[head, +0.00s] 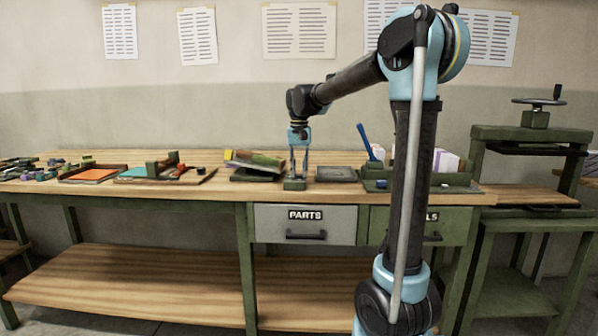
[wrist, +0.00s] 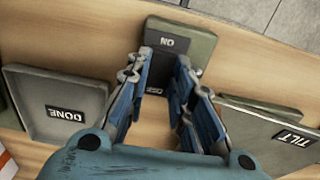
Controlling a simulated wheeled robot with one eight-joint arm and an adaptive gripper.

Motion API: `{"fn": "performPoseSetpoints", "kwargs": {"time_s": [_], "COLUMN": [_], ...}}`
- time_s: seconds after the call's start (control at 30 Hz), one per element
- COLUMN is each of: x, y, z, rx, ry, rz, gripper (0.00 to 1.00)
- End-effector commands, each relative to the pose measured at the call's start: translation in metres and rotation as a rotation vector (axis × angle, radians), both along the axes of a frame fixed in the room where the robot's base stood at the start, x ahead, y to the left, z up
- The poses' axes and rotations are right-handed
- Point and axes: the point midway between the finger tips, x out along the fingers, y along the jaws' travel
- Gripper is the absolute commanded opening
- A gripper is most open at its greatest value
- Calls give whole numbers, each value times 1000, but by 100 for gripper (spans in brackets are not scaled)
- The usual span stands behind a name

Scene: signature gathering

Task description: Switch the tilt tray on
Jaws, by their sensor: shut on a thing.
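The tilt tray (wrist: 250,130), grey-green with a TILT label, lies at the right of the wrist view. In the head view the tilt tray (head: 252,174) stands left of my gripper, under slanted, colourful flat items. A small green switch box (wrist: 196,40) with a dark panel marked ON is at the top middle of the wrist view; the head view shows the switch box (head: 294,185) directly below my gripper (head: 298,172). My gripper (wrist: 165,60) is shut on the switch's dark middle piece (wrist: 160,72), between its fingertips. A second label there is partly hidden by a finger.
A grey tray marked DONE (wrist: 90,92) lies on the other side of the switch box; it also shows in the head view (head: 336,174). A green holder (head: 450,181) with a blue-handled tool is further right. Orange and teal boards lie left. The bench's front edge is close.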

Motion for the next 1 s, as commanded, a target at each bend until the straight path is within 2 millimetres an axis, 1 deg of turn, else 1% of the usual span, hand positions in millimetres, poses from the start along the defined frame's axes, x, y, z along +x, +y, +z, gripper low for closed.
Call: {"fn": "performPoseSetpoints", "kwargs": {"time_s": [0.4,0.73,0.77,0.8,0.83,1.0], "x": [-4,-4,-4,-4,-4,-4], "y": [0,0,0,0,0,0], "z": [0,0,0,0,0,0], "rx": [-5,-5,-5,-5,-5,-4], "ry": [-121,-130,-130,-130,-130,-130], "rz": [0,0,0,0,0,0], "gripper": [0,0,28,37,42,42]}}
